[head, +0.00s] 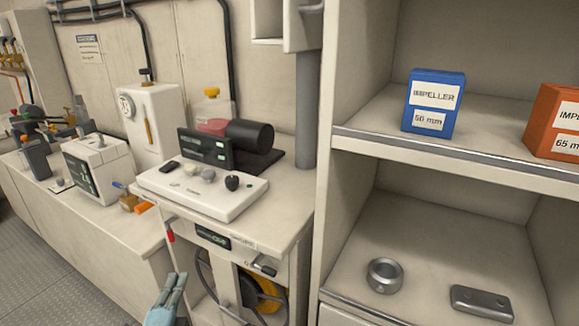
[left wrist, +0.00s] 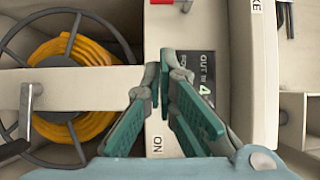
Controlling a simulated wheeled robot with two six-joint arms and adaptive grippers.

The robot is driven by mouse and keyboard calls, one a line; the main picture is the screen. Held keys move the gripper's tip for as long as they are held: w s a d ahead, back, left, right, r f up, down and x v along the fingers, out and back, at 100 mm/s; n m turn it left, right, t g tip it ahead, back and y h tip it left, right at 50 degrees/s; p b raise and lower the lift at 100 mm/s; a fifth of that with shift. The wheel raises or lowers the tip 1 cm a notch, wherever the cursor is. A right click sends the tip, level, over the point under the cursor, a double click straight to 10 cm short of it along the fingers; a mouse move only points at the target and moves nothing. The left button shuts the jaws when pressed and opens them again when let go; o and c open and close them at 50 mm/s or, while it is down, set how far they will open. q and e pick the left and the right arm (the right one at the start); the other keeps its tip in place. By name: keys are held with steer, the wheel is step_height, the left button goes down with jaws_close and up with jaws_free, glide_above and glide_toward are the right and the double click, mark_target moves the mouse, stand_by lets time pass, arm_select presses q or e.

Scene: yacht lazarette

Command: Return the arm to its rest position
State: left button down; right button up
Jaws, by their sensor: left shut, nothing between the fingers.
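My left gripper (head: 178,286) shows at the bottom of the head view, in front of the bench unit with the reel below. Its fingers are together, with nothing between them. In the left wrist view the teal fingers (left wrist: 164,72) meet at their tips in front of a pale panel with a dark label (left wrist: 195,72). A reel of yellow hose or cable (left wrist: 70,90) is to their left. The gripper appears apart from the panel. The rest of the left arm is out of the head view. My right gripper is not in view.
A shelf unit (head: 440,160) on the right holds a blue impeller box (head: 433,103), an orange box (head: 560,120), a metal ring (head: 384,275) and a metal plate (head: 482,302). A white console (head: 205,189) stands on the bench. Open floor (head: 65,265) lies at the lower left.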

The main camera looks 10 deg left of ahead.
arm_select(q)
steer(key=s+a+f+n+g+h+p, duration=0.1)
steer(key=s+f+n+g, duration=0.1)
steer(key=f, duration=0.7)
steer(key=s+a+f+n+g, duration=0.1)
steer(key=s+f+n+g, duration=0.15)
steer(key=f, duration=0.55)
steer(key=s+d+f+n+g+h+p, duration=0.1)
steer(key=s+f+n+g+p, duration=0.3)
steer(key=s+f, duration=0.85)
steer(key=s+d+f+n+g+h+p, duration=0.1)
steer(key=s+d+f+n+g+p, duration=0.1)
steer(key=s, duration=0.9)
steer(key=s+d+f+n+g+h+p, duration=0.1)
steer(key=s+d+f+n+g, duration=0.3)
steer(key=s, duration=0.8)
steer(key=d+f+g+p, duration=0.1)
steer(key=d+f, duration=0.1)
steer(key=d, duration=0.1)
steer(key=shift+s+g+p, duration=0.25)
steer(key=shift+g+p, duration=0.05)
steer(key=shift+g, duration=0.05)
